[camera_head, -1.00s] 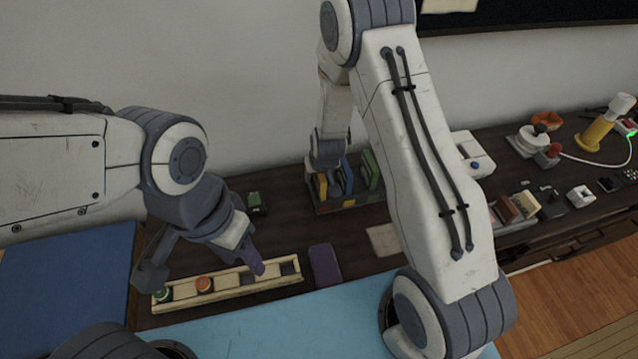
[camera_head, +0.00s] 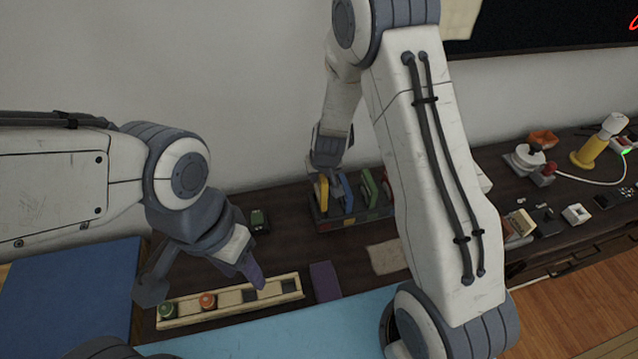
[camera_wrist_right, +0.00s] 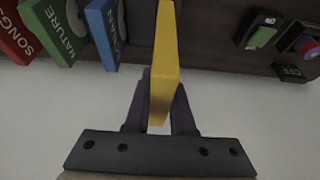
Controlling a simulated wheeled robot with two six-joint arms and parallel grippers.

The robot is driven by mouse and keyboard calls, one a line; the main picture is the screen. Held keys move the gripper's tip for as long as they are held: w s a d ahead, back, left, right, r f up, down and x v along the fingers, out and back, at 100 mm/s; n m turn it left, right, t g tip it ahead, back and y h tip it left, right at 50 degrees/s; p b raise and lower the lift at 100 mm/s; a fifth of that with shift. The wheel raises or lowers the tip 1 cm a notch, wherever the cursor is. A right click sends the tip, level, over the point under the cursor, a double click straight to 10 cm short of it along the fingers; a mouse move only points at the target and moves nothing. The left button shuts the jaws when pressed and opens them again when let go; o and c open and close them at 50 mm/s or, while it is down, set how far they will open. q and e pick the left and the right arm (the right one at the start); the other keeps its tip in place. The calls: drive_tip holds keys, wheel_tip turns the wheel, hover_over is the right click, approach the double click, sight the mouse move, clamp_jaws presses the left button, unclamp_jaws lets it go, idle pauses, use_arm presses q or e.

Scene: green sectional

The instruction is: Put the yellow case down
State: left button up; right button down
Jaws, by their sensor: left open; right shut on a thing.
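The yellow case (camera_head: 321,193) is upright at the left end of a dark rack (camera_head: 350,225). My right gripper (camera_head: 329,178) is shut on it from above. In the right wrist view the yellow case (camera_wrist_right: 165,50) stands between the two dark fingers (camera_wrist_right: 160,108), apart from the blue case (camera_wrist_right: 106,32). Whether its lower edge rests in the rack cannot be told. The blue case (camera_head: 346,190) and green case (camera_head: 369,188) stand in the rack to its right. My left gripper (camera_head: 249,272) is open, over a pale wooden tray (camera_head: 218,314).
The tray holds a green round piece (camera_head: 168,311) and a red one (camera_head: 208,301). A purple flat block (camera_head: 325,281) lies beside it. A small green-topped device (camera_head: 259,220) is left of the rack. My right arm hides part of the table.

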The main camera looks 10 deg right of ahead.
drive_tip(key=shift+r+p, duration=0.65)
drive_tip(key=shift+r, duration=0.75)
